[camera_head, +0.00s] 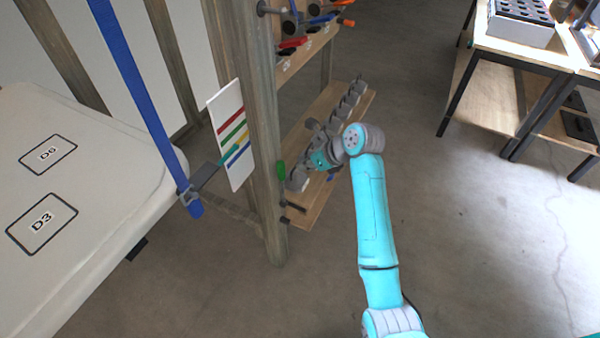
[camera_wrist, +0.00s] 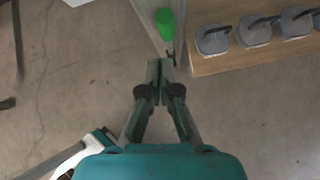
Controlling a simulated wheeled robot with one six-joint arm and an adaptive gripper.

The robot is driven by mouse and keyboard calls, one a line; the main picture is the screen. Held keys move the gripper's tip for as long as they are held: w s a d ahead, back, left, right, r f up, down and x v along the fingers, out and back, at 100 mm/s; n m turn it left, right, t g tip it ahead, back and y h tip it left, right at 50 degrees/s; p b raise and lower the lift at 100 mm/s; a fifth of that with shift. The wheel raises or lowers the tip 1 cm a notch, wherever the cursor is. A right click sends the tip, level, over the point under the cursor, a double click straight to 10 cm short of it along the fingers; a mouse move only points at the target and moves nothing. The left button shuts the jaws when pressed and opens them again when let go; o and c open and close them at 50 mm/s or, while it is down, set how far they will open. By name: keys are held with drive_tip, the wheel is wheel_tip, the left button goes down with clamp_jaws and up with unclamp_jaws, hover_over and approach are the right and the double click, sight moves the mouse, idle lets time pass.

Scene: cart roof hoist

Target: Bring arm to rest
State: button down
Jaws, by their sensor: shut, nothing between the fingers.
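My arm reaches up from the bottom of the head view and bends left at its upper joint. My gripper (camera_head: 290,183) is beside the wooden post (camera_head: 262,130), in front of the lower shelf. In the wrist view my gripper (camera_wrist: 159,68) has its fingertips together with nothing between them. A green knob or handle (camera_wrist: 165,20) on the post is just beyond the fingertips. The green piece also shows in the head view (camera_head: 281,171). I cannot tell whether the fingertips touch the post.
The lower shelf (camera_head: 330,110) holds several grey lidded items. A blue strap (camera_head: 130,75) hangs by a white roof panel (camera_head: 85,185) marked D6 and D3. A card with coloured stripes (camera_head: 231,135) is on the post. Tables (camera_head: 515,50) stand at the right. Floor (camera_head: 470,230) right of my arm is clear.

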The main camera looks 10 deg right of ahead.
drive_tip(key=s+d+f+n+t+h, duration=0.2)
drive_tip(key=s+f+n, duration=0.2)
drive_tip(key=s+f, duration=0.5)
drive_tip(key=s+d+f+n+t+h, duration=0.15)
drive_tip(key=s+f+n, duration=0.25)
drive_tip(key=s+f, duration=0.55)
drive_tip(key=s+d+r+n+t+h, duration=0.15)
drive_tip(key=s+n, duration=0.25)
drive_tip(key=s, duration=0.5)
drive_tip(key=s+d+r+n+t, duration=0.1)
drive_tip(key=s+d+n, duration=0.15)
drive_tip(key=s, duration=0.65)
drive_tip(key=s+r+n+t+h, duration=0.1)
drive_tip(key=s+r+n+t, duration=0.2)
drive_tip(key=s+r+n, duration=1)
drive_tip(key=s+r, duration=0.3)
drive_tip(key=s, duration=0.3)
drive_tip(key=shift+d+r, duration=0.3)
drive_tip(key=shift+r, duration=0.1)
